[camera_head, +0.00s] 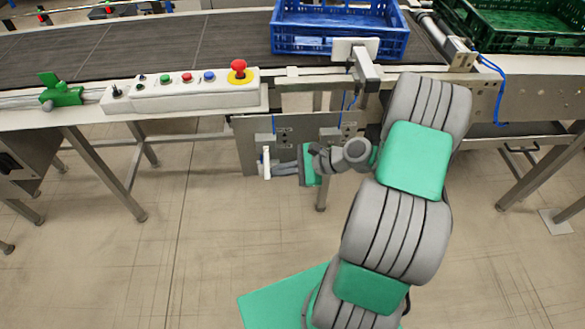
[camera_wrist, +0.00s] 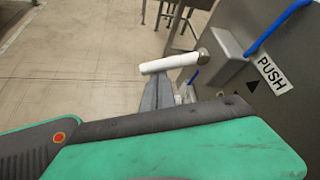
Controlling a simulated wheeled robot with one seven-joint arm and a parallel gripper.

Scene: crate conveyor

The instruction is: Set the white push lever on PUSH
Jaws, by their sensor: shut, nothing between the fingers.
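The white push lever (camera_wrist: 170,63) shows in the wrist view as a white bar on a metal pivot, sticking out from a grey panel. A PUSH label (camera_wrist: 274,76) with a black triangle is on the panel to the right of it. In the head view the lever (camera_head: 266,162) hangs in front of the panel below the conveyor. My gripper (camera_head: 271,170) is shut and empty, with its fingertips close beside the lever. In the wrist view my gripper (camera_wrist: 158,92) reaches up just below the bar; I cannot tell whether they touch.
A control box (camera_head: 190,90) with several buttons and a red emergency stop sits on the conveyor edge above. A blue crate (camera_head: 340,42) stands on the belt, and a green crate (camera_head: 520,42) is at the right. A blue cable (camera_wrist: 280,28) runs near the label. The floor is clear.

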